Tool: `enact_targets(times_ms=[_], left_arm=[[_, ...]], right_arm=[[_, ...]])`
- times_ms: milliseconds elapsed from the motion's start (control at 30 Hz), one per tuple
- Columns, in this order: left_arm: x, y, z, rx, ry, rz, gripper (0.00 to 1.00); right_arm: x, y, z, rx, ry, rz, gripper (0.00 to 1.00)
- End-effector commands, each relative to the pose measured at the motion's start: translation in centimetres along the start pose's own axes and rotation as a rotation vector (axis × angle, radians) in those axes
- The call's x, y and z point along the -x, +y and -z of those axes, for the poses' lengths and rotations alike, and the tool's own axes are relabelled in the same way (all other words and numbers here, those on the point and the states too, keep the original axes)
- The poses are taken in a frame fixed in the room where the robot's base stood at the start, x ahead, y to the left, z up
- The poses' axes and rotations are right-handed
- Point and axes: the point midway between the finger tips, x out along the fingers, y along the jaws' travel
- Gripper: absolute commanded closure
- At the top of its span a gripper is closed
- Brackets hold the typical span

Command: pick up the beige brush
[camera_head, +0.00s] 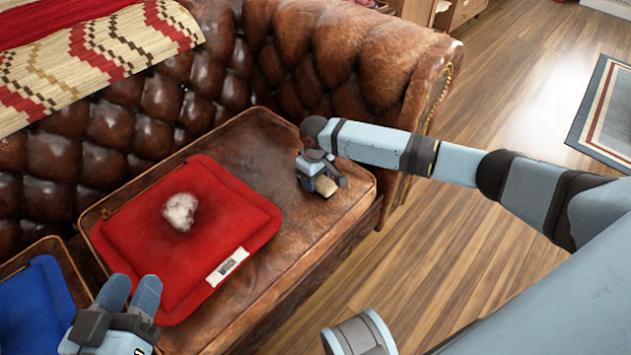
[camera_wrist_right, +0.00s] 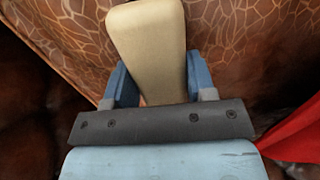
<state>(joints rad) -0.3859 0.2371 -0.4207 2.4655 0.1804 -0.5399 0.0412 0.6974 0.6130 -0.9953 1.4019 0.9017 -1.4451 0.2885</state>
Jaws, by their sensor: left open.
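The beige brush (camera_wrist_right: 148,45) shows in the right wrist view as a pale, smooth block between my right gripper's blue fingers (camera_wrist_right: 160,85). A finger lies close against each side, with no clear gap. In the head view, my right gripper (camera_head: 322,178) is low over the right part of the brown leather seat, and a small beige patch of the brush (camera_head: 326,187) shows at its fingers. I cannot tell whether the brush still touches the seat. My left gripper (camera_head: 130,294) is open and empty at the lower left, near the red cushion's front corner.
A red cushion (camera_head: 130,235) with a whitish fluffy patch (camera_head: 181,211) and a white label lies left of my right gripper. A blue cushion (camera_head: 30,300) is at the lower left. The tufted sofa back and right armrest (camera_head: 390,60) rise behind.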

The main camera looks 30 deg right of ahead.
Motion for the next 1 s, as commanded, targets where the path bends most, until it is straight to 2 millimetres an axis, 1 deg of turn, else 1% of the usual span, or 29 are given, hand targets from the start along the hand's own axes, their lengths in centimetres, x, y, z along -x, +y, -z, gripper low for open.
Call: enact_targets(times_ms=[33,67,100,367,467,567,667,767,1000], left_arm=[[0.0,0.0,0.0,0.001,0.0,0.0,0.57],[0.0,0.0,0.0,0.001,0.0,0.0,0.57],[0.0,0.0,0.0,0.001,0.0,0.0,0.57],[0.0,0.0,0.0,0.002,0.0,0.0,0.57],[0.0,0.1,0.3,0.004,0.0,0.0,0.57],[0.1,0.2,0.7,0.012,0.001,-0.001,0.57],[0.1,0.4,1.3,0.028,0.002,-0.001,0.57],[0.5,0.7,1.9,0.057,0.027,0.01,0.57],[1.1,1.1,6.2,0.051,0.164,0.026,0.57]], right_arm=[[0.0,0.0,0.0,0.0,0.0,0.0,0.65],[0.0,0.0,0.0,0.0,0.0,0.0,0.72],[0.0,0.0,0.0,0.0,0.0,0.0,0.75],[0.1,0.0,0.0,0.0,0.0,0.001,0.75],[0.6,0.0,0.0,0.0,0.001,0.001,0.75],[1.6,0.0,0.0,0.0,0.001,0.001,0.75],[3.1,0.0,0.0,0.0,0.002,0.001,0.75],[5.1,0.0,0.0,0.0,0.002,0.0,0.75],[11.6,0.0,0.1,0.001,0.003,0.001,0.75]])
